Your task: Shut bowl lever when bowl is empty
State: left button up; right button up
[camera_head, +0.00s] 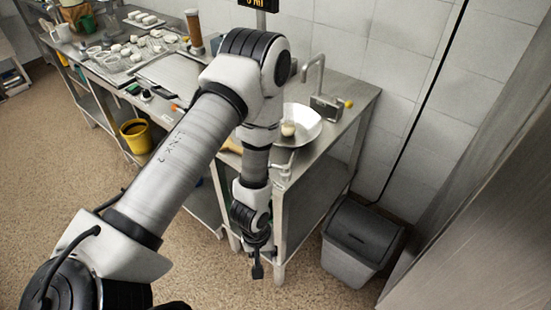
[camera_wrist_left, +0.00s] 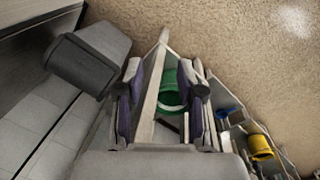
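A wide white bowl (camera_head: 308,122) sits at the right end of the steel table. A small pale cup-like shape (camera_head: 289,129) shows at its left inner side; I cannot tell whether the bowl holds liquid. A pale fitting (camera_head: 286,168), possibly the lever, is at the table's front edge below the bowl; its position is unclear. My left gripper (camera_head: 257,268) hangs below the tabletop in front of the table corner, apart from bowl and fitting. In the left wrist view my left gripper (camera_wrist_left: 159,72) has its fingers apart with nothing between them. My right gripper is out of view.
A display (camera_head: 258,4) partly reads "0 ml". A faucet (camera_head: 316,72) and metal box (camera_head: 327,107) stand behind the bowl. A grey bin (camera_head: 360,242) stands right of the table. A yellow bucket (camera_head: 136,135) and green bucket (camera_wrist_left: 177,82) are lower down.

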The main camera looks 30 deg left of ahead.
pick_arm(q)
jog(key=w+a+r+n, duration=0.2)
jog(key=w+r+n, duration=0.3)
jog(key=w, duration=0.5)
jog(key=n+t+y, duration=0.2)
jog(key=n, duration=0.8)
send_near(276, 165)
jog(key=f, duration=0.1)
jog(key=p+x, duration=0.2)
jog(key=x, duration=0.5)
jog(key=shift+w+a+f+p, duration=0.2)
jog(key=shift+w+p, duration=0.05)
jog(key=shift+p, duration=0.05)
jog(key=shift+f, duration=0.3)
jog(key=shift+d, duration=0.1)
grip_shut()
jog(key=shift+m, duration=0.3)
